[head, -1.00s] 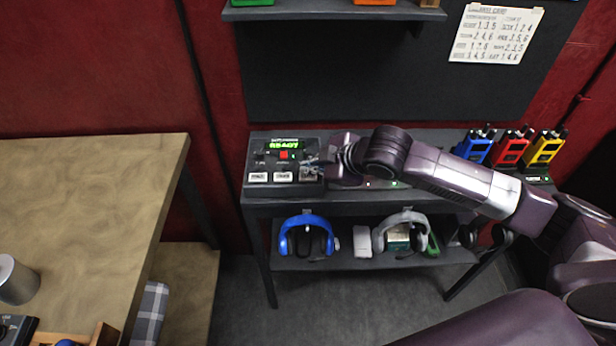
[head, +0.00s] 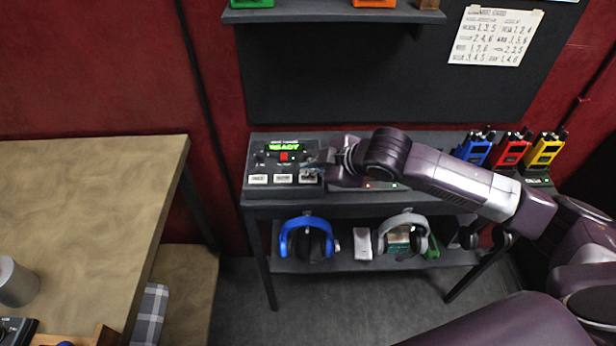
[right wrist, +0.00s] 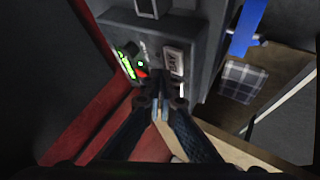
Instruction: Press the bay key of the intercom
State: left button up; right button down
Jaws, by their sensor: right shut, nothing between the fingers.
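The intercom (head: 270,168) is a dark box at the left end of the back desk. It has a lit green READY display (head: 284,147), a red button (head: 284,156) and a row of pale keys along its front. The key labelled BAY (right wrist: 173,62) shows in the right wrist view. My right gripper (head: 313,171) is shut and empty, over the right end of the key row. In the right wrist view its fingertips (right wrist: 158,76) are close beside the BAY key; I cannot tell whether they touch it. My left gripper is not in view.
Blue, red and yellow radios (head: 510,147) stand at the desk's right end. Blue headphones (head: 290,238) and grey headphones (head: 382,235) sit on the lower shelf. A wooden table (head: 80,210) is at the left. A wall shelf (head: 330,15) hangs above the desk.

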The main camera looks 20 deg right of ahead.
aim_at(310, 180)
jog(key=shift+f, duration=0.4)
jog(key=shift+f, duration=0.45)
dwell(0.9)
jog(key=shift+r, duration=0.1)
jog(key=shift+r+p, duration=0.75)
jog(key=shift+p, duration=0.5)
notch_tip(310, 180, up, 5)
jog(key=p, duration=0.5)
jog(key=shift+r+p, duration=0.1)
jog(key=shift+p, duration=0.25)
